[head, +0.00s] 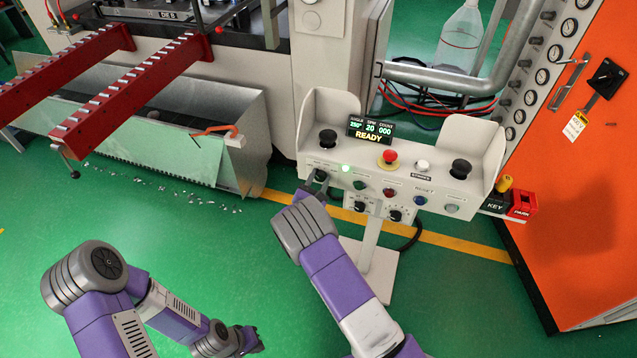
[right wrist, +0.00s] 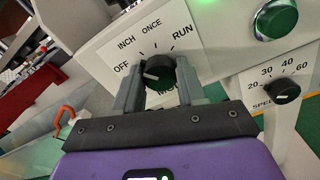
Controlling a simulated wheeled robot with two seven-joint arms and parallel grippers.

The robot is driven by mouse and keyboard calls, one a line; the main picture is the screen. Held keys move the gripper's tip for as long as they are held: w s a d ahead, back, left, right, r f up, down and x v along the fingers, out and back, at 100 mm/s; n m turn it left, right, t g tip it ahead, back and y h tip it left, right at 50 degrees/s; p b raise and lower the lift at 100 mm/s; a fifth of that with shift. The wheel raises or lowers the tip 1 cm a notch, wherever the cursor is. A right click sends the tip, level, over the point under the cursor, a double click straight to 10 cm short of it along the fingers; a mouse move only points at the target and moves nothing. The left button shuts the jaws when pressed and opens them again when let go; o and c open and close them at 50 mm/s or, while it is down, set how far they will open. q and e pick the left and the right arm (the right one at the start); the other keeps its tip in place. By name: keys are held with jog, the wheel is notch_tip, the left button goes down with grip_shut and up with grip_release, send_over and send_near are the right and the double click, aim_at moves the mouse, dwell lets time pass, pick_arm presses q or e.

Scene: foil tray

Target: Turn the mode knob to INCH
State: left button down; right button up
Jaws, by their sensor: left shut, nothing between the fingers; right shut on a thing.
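The mode knob (right wrist: 158,72) is a round black knob on the pale panel, with OFF, INCH, ONCE and RUN printed in an arc around it. Its white mark points left and appears to be on the OFF side, below the INCH label (right wrist: 127,42). My right gripper (right wrist: 158,84) is shut on the knob, one grey finger on each side. In the head view my right gripper (head: 317,184) is at the left end of the control panel and mostly hides the knob. My left gripper (head: 249,340) is shut and empty, low over the green floor.
The control console (head: 330,105) carries a display reading READY, a red mushroom button (head: 388,157) and several other buttons. A speed knob (right wrist: 281,92) sits right of the mode knob. An orange cabinet (head: 580,190) stands right; a press with red rails (head: 150,85) stands left.

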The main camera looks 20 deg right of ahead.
jog(key=shift+f+m+b, duration=0.1)
jog(key=shift+m+b, duration=1)
jog(key=shift+m, duration=0.9)
jog(key=o, duration=1.1)
jog(key=shift+c, duration=0.2)
jog(key=p+v, duration=0.1)
jog(key=v, duration=0.6)
jog(key=shift+s+a+p, duration=0.2)
jog(key=shift+s+p, duration=0.1)
jog(key=shift+p, duration=0.1)
